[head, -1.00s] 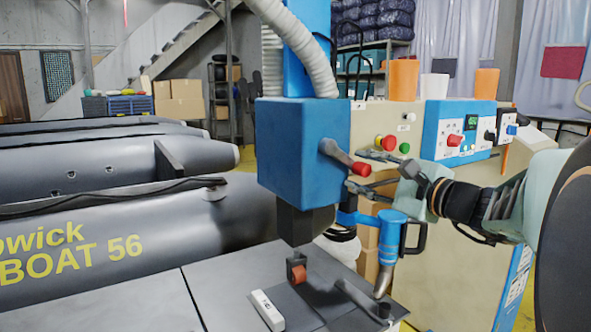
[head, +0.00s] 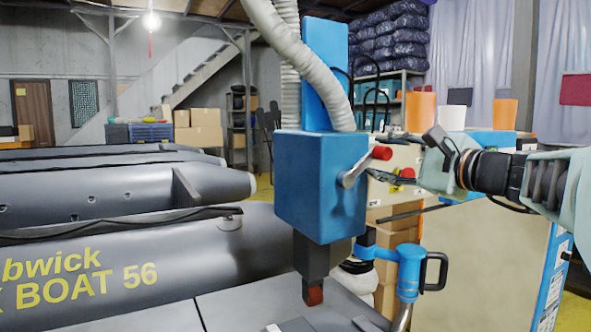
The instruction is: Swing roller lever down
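The roller lever (head: 354,174) is a short grey arm with a red knob (head: 381,153) on the right face of the blue machine head (head: 318,188). It slants up and to the right. My gripper (head: 380,158) reaches in from the right with its dark fingers apart, one above and one below the knob's level. The knob appears between the fingertips; I cannot tell whether they touch it. The small red roller (head: 314,296) sits under the head, at the bottom of a dark post.
A blue pipe with a black handle (head: 434,272) stands below my gripper. The beige control cabinet (head: 470,255) is behind my arm, with orange and white cups on top. Grey inflatable boats (head: 110,265) lie at left. A grey work table (head: 240,308) is in front.

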